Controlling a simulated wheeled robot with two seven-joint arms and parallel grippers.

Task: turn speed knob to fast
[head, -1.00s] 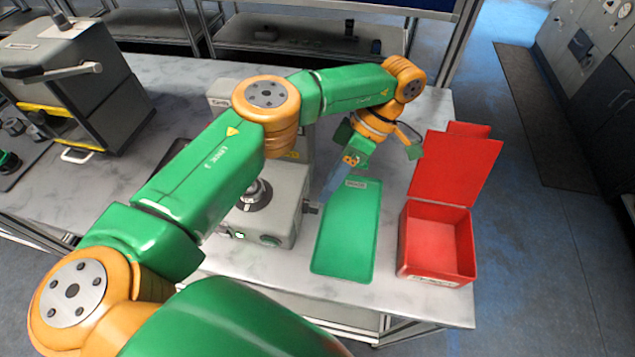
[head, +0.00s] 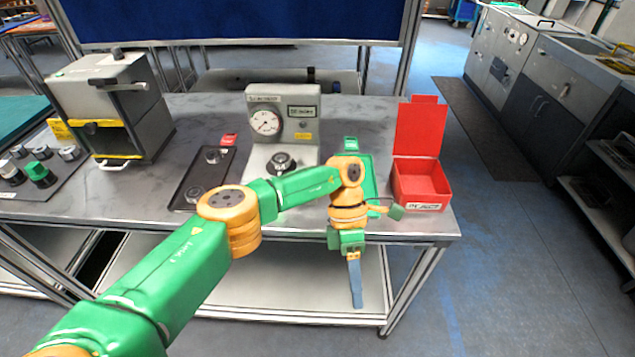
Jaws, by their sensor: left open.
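A grey test machine (head: 284,100) with a round white gauge (head: 265,122) and a small display stands at the back middle of the table. A black round part (head: 282,162) sits on its base. I cannot tell which part is the speed knob; the front and lower right of the base are hidden behind my left arm. My left gripper (head: 356,292) points down in front of the table's front edge, right of the machine and apart from it. It is open, with no object visible in it. My right gripper is not in view.
A red open box (head: 421,188) and a green tray (head: 368,180), partly hidden by my arm, are on the right of the table. A black tray (head: 205,172) with round parts lies left of the machine. A grey box machine (head: 115,108) stands at left.

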